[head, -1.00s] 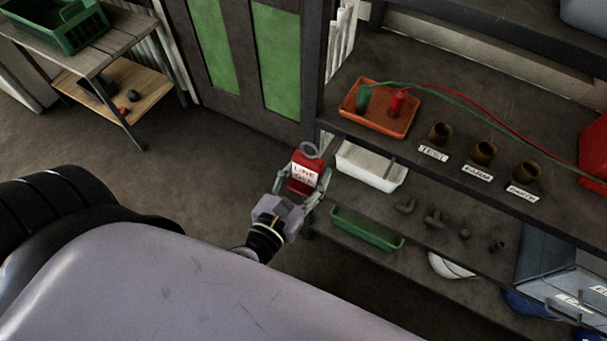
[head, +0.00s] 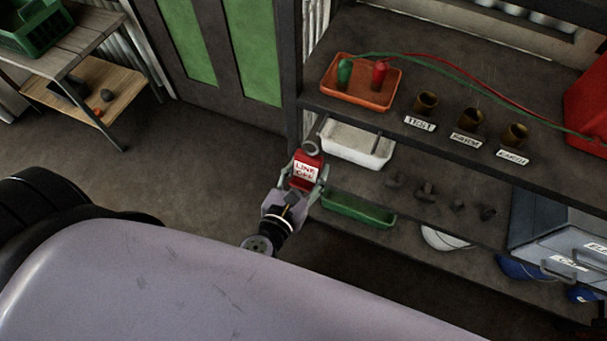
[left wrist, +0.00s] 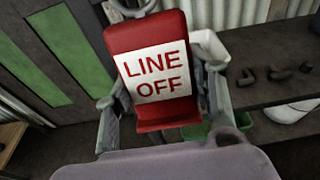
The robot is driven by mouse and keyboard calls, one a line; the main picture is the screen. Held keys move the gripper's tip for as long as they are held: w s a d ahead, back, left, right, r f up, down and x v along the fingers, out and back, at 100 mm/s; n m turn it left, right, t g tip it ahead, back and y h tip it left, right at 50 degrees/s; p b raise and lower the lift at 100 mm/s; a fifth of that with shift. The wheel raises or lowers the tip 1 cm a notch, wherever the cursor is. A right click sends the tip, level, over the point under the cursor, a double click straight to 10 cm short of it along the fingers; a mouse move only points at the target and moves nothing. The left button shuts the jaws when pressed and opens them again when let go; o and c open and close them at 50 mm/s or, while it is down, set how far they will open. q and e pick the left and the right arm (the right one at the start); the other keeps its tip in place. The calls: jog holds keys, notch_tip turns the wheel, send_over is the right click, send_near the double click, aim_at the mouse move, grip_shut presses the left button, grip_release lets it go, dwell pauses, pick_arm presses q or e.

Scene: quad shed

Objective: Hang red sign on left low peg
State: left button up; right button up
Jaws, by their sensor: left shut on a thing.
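The red sign (head: 304,183) has a white label reading LINE OFF and a grey ring (head: 311,149) at its top. My left gripper (head: 305,172) is shut on the sign, with fingers on both sides, and holds it upright in front of the shelf unit's left end. In the left wrist view, the sign (left wrist: 154,113) fills the middle between the fingers of my gripper (left wrist: 160,95), and its ring (left wrist: 130,8) is cut by the top edge. I cannot make out a left low peg in either view. My right gripper is out of view.
The shelf unit (head: 440,50) holds an orange tray (head: 345,103), labelled brown cups (head: 427,103), a white bin (head: 352,157) and a green tray (head: 350,217). Floor on the left is open up to a wooden table (head: 75,40).

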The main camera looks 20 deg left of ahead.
pick_arm(q)
jog(key=x, duration=0.6)
jog(key=shift+w+p, duration=0.4)
jog(key=shift+p, duration=0.05)
dwell(0.4)
dwell(0.5)
jog(key=o, duration=1.3)
jog(key=shift+f, duration=0.1)
